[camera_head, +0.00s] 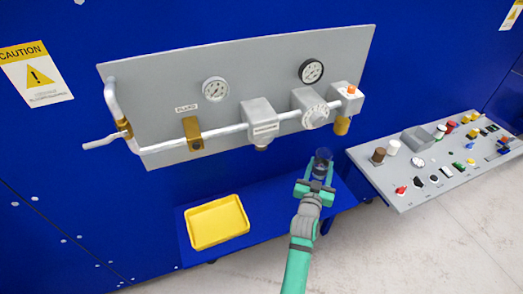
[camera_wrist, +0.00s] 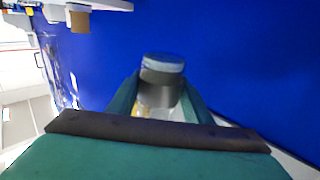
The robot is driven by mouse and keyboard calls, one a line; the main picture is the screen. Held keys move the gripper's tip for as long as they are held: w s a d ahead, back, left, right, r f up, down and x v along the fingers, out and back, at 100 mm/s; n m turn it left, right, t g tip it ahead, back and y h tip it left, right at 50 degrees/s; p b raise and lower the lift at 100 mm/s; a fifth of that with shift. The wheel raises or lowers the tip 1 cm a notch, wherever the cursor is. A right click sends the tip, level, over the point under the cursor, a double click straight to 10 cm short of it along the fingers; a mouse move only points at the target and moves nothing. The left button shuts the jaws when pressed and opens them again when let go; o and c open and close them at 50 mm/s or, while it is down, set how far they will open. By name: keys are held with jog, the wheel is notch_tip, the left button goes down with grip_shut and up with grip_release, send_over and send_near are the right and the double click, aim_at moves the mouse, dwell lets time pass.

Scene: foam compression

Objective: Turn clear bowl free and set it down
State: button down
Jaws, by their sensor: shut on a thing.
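The clear bowl (camera_head: 322,160) is a small dark see-through cup held in my gripper (camera_head: 315,185). In the wrist view the bowl (camera_wrist: 162,75) stands between the two green fingers of my gripper (camera_wrist: 158,102), with a pale bluish band near its top. The fingers are shut on its sides. The bowl is apart from the pipe fittings and is below them, over or near the right part of the blue shelf (camera_head: 285,205). I cannot tell whether it touches the shelf.
A yellow tray (camera_head: 217,224) lies on the left of the blue shelf. A grey panel (camera_head: 160,85) with gauges, a pipe and a brass cup (camera_head: 342,126) is above. A grey control console (camera_head: 435,185) with several knobs stands close at the right.

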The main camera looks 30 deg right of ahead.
jog(key=shift+f, duration=5.25)
